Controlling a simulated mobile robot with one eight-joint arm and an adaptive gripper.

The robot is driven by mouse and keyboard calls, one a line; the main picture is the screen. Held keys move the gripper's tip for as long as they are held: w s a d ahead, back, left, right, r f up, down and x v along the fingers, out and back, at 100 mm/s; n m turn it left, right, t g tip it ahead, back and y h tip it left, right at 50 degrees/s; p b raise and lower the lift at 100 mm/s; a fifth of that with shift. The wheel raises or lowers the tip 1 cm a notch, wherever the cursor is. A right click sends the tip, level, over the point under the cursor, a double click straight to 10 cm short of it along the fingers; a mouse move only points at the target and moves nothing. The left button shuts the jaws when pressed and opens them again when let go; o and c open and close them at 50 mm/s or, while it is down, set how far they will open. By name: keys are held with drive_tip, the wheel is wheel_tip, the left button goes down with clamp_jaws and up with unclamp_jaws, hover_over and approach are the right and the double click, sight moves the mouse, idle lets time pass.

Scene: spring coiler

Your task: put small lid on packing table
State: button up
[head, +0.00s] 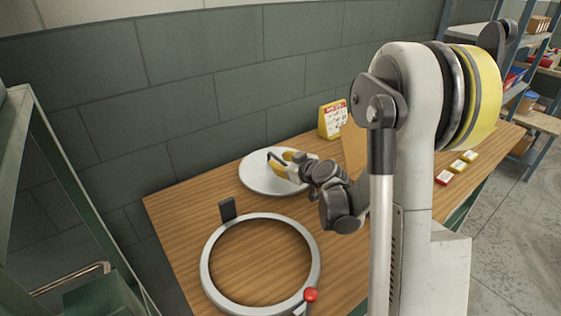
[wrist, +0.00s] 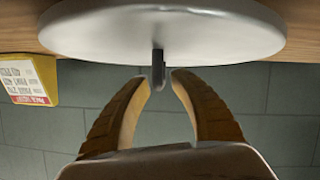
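The lid (head: 258,184) is a pale grey-white disc at the far side of the wooden table (head: 185,215), close to the wall; whether it touches the table is unclear. In the wrist view, which appears upside down, the lid (wrist: 100,38) fills the top, and its small dark handle (wrist: 158,66) stands out from its middle. My gripper (wrist: 160,77) has its yellow fingertips close on either side of this handle. A narrow gap shows, mainly on the right, and whether the fingers press on the handle is not clear. In the head view, my gripper (head: 275,160) is over the lid.
A large grey ring (head: 207,262) with a red knob (head: 310,295) and a dark upright tab (head: 228,208) lies nearer on the table. A yellow sign (head: 332,119) stands at the back, and small coloured blocks (head: 457,168) lie at right. Green-grey frames stand at left.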

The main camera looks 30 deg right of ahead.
drive_tip(key=shift+r, duration=0.1)
drive_tip(key=shift+s+r, duration=0.15)
drive_tip(key=shift+s, duration=0.15)
drive_tip(key=p+v, duration=0.3)
drive_tip(key=v, duration=0.8)
drive_tip(key=shift+d+p, duration=0.1)
drive_tip(key=shift+p, duration=0.25)
drive_tip(key=shift+r, duration=0.4)
wheel_tip(320, 180, up, 19)
drive_tip(key=s+m+t+h, duration=0.3)
drive_tip(key=m+h, duration=0.3)
drive_tip(key=h, duration=0.1)
drive_tip(key=s+a+f+n+g+y, duration=0.2)
drive_tip(key=s+a+f+g+y, duration=0.3)
drive_tip(key=s+a+f+g, duration=0.4)
drive_tip(key=s+a+f, duration=0.5)
drive_tip(key=s+a, duration=0.1)
drive_tip(key=s, duration=0.2)
drive_tip(key=shift+s+a+g+y, duration=0.25)
drive_tip(key=shift+s+g+y, duration=0.05)
drive_tip(key=shift+s, duration=0.05)
